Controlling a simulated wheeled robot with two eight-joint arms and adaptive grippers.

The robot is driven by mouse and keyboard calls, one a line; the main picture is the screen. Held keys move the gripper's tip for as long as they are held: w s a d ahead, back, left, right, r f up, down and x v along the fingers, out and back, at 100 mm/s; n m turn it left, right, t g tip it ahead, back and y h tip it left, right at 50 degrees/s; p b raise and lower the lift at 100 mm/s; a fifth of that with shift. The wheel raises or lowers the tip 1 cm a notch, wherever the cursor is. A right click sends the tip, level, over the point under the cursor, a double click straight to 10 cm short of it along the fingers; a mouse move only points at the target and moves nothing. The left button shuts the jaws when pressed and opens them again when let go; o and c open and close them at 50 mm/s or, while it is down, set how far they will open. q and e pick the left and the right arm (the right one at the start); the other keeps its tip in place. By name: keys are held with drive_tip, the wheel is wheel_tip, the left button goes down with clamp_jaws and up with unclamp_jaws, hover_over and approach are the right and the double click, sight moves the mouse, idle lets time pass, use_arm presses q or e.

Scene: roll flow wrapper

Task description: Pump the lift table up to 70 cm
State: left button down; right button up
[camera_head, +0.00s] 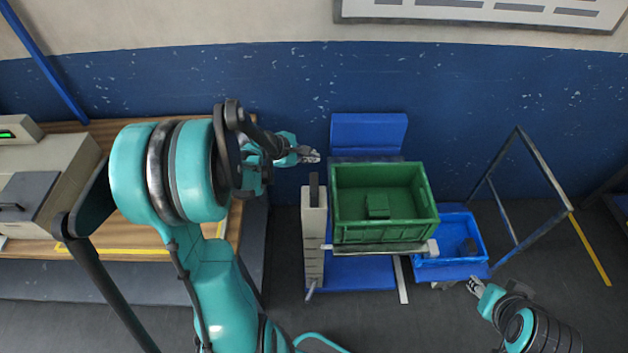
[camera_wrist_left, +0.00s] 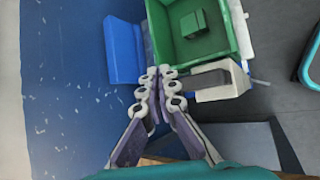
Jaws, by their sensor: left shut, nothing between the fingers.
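The blue lift table (camera_head: 358,275) stands on the floor in the middle of the head view, with a blue upright panel at its back. A green crate (camera_head: 345,232) sits on top and hides most of its platform. At its left side is a pale grey column (camera_head: 313,222) with a dark upright grip-like piece (camera_head: 314,188) at its top. My left gripper (camera_head: 314,156) is shut and empty, above and behind this piece. In the left wrist view the shut fingers (camera_wrist_left: 159,75) show beside the crate and the column. My right gripper (camera_head: 474,286) is near the lower right.
A blue bin (camera_head: 478,240) stands right of the lift table, near my right gripper. A metal frame (camera_head: 518,190) stands farther right. A wooden workbench (camera_head: 120,245) with a grey machine is at the left. The blue wall is close behind.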

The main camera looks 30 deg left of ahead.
use_arm(q)
drive_tip(key=b, duration=0.6)
hover_over(312, 186)
drive_tip(key=w, duration=0.1)
drive_tip(key=f, duration=0.7)
drive_tip(key=shift+a+f, duration=0.25)
drive_tip(key=shift+f, duration=0.15)
drive_tip(key=shift+f+b, duration=0.45)
drive_tip(key=shift+b, duration=0.05)
drive_tip(key=shift+f+b, duration=0.4)
drive_tip(key=shift+b, duration=0.1)
drive_tip(key=shift+f+b, duration=2.15)
drive_tip(key=shift+f, duration=0.2)
idle(1.7)
drive_tip(key=shift+r, duration=0.15)
drive_tip(key=shift+r+p, duration=2.05)
drive_tip(key=shift+r, duration=0.55)
